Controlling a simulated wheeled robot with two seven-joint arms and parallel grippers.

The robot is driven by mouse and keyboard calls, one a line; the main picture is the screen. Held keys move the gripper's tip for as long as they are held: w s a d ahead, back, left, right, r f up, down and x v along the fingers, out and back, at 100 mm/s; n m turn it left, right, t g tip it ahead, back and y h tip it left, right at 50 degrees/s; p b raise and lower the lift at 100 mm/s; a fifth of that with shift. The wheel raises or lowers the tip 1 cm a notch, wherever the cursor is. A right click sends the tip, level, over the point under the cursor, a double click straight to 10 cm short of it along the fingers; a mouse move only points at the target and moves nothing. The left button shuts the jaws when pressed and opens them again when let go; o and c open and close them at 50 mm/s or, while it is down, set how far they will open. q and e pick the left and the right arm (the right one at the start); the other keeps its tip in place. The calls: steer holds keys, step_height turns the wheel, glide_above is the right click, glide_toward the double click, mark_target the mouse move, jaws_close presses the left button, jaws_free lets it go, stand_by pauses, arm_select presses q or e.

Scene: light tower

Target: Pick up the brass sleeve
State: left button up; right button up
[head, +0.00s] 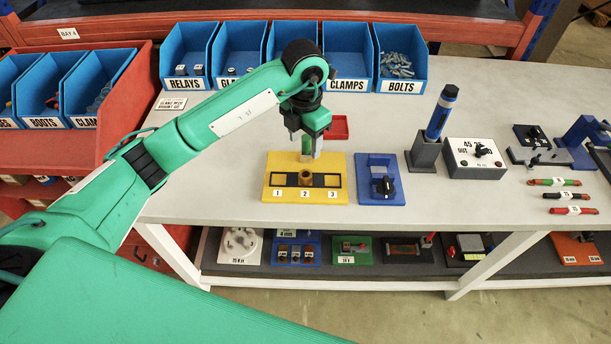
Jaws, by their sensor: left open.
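A small brown-copper ring-shaped piece, which looks like the brass sleeve (305,178), stands at the middle place, marked 2, of a yellow plate (338,162) with places 1, 2 and 3. My left gripper (306,150) points down just behind and above it, with the jaws open. Something greenish shows between and beside the fingers; I cannot tell what it is. The sleeve appears clear of the fingers. My right gripper is out of view.
A blue block with a black knob (386,186) sits right of the yellow plate. A blue marker stands in a grey holder (424,154). A red tray (338,128) lies behind the gripper. Blue bins (400,55) line the back. The tabletop left of the plate is clear.

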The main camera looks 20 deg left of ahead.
arm_select(q)
glide_above(305, 171)
steer(key=s, duration=0.1)
step_height(305, 171, down, 5)
steer(key=shift+d+f+p, duration=0.15)
steer(key=shift+f+p, duration=0.3)
steer(key=shift+p, duration=0.05)
step_height(305, 171, down, 4)
steer(key=shift+s+p, duration=0.1)
steer(key=shift+p, duration=0.75)
steer(key=shift+f, duration=0.6)
steer(key=c, duration=1.1)
steer(key=shift+o, duration=0.2)
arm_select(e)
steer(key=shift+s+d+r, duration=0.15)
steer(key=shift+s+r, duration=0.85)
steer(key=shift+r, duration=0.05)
